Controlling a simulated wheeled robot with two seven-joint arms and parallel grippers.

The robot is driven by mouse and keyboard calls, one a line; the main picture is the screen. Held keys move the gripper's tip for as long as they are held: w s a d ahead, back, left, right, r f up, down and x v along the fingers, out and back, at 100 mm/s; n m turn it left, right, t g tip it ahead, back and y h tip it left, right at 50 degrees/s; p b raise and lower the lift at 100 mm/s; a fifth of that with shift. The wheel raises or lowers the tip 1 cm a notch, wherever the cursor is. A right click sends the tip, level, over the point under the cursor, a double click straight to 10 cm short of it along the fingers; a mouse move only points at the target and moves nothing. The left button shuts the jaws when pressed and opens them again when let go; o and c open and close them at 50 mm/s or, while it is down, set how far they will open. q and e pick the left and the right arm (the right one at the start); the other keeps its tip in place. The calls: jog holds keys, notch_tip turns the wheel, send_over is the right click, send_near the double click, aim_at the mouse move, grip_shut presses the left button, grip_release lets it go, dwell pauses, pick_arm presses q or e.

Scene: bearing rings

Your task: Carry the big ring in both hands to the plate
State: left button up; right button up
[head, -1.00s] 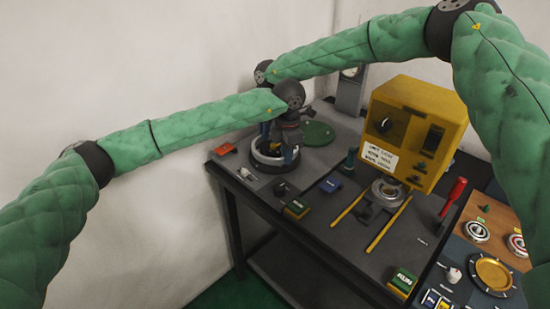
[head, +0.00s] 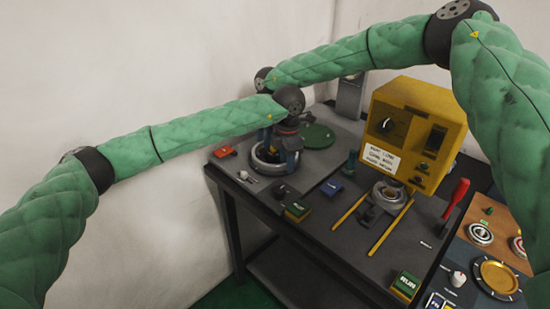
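The big ring (head: 262,165) is a pale metal ring at the left end of the dark table, left of the yellow machine. The plate, a flat green disc (head: 317,136), lies just right of and behind it. My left gripper (head: 291,158) points down at the near right side of the ring, its finger overlapping the rim. My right gripper (head: 266,137) points down at the far side, mostly hidden behind my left wrist. The fingertips are too small and covered to tell whether either is closed on the ring. The ring's underside is hidden.
A red box (head: 224,151) and a small white knob (head: 243,175) sit left of the ring. A green-topped box (head: 297,211) and a blue block (head: 331,185) lie in front. The yellow machine (head: 410,130) and yellow rails (head: 390,227) stand to the right.

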pick_arm(q)
notch_tip(320, 180, up, 8)
jog(key=shift+w+f, duration=0.15)
jog(key=shift+f, duration=0.1)
pick_arm(e)
jog(key=shift+s+a+f, duration=0.1)
jog(key=shift+s+f, duration=0.2)
jog(key=shift+f, duration=0.05)
pick_arm(q)
jog(key=shift+r, duration=0.5)
jog(key=shift+a+f, duration=0.1)
jog(key=shift+f, duration=0.15)
pick_arm(e)
notch_tip(320, 180, up, 10)
jog(key=w+d, duration=0.1)
jog(key=w, duration=0.1)
jog(key=shift+d, duration=0.35)
pick_arm(q)
jog(key=shift+f, duration=0.1)
pick_arm(e)
jog(key=shift+r, duration=0.1)
